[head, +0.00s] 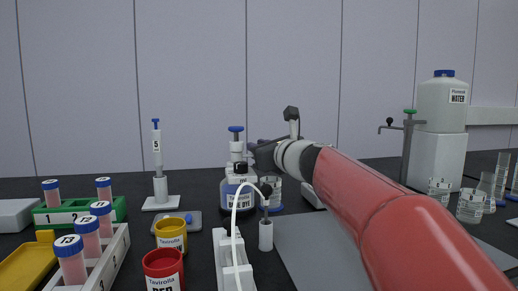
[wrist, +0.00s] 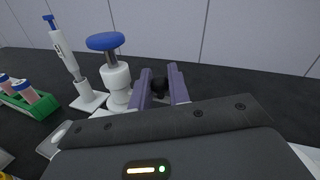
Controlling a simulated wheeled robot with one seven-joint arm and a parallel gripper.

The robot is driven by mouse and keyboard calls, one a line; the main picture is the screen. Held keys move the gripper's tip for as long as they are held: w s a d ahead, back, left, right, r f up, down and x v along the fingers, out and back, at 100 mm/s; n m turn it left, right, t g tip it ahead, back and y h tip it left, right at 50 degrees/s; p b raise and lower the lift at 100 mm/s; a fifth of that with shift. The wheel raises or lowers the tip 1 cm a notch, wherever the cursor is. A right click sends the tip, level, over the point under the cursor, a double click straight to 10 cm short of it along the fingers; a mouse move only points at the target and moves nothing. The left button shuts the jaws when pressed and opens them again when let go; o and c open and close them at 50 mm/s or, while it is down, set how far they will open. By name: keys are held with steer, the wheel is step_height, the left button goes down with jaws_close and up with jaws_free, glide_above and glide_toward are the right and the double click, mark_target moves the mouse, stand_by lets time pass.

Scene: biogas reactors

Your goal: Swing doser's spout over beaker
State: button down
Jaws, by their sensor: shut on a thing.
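The doser (head: 240,200) is a bottle of blue dye with a white pump head and a blue plunger cap. The cap and white head also show left of my fingers in the wrist view (wrist: 105,41). My gripper (head: 262,155) is beside the doser's head on its right. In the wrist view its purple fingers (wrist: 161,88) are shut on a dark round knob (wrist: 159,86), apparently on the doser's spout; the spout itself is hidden. A clear beaker (head: 276,194) with blue at its bottom stands just right of the bottle, below my gripper and partly hidden.
A pipette on a stand (head: 157,160) is left of the doser. In front are a white rack (head: 226,262) with a white tube, a small white holder (head: 266,237) and yellow and red jars (head: 171,236). Clear beakers (head: 471,206) and a water tank (head: 440,125) stand right. A grey mat (head: 300,250) is bare.

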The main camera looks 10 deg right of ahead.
steer(key=shift+f, duration=0.1)
steer(key=c, duration=1.4)
jaws_free()
steer(key=shift+o, duration=0.2)
steer(key=v, duration=0.8)
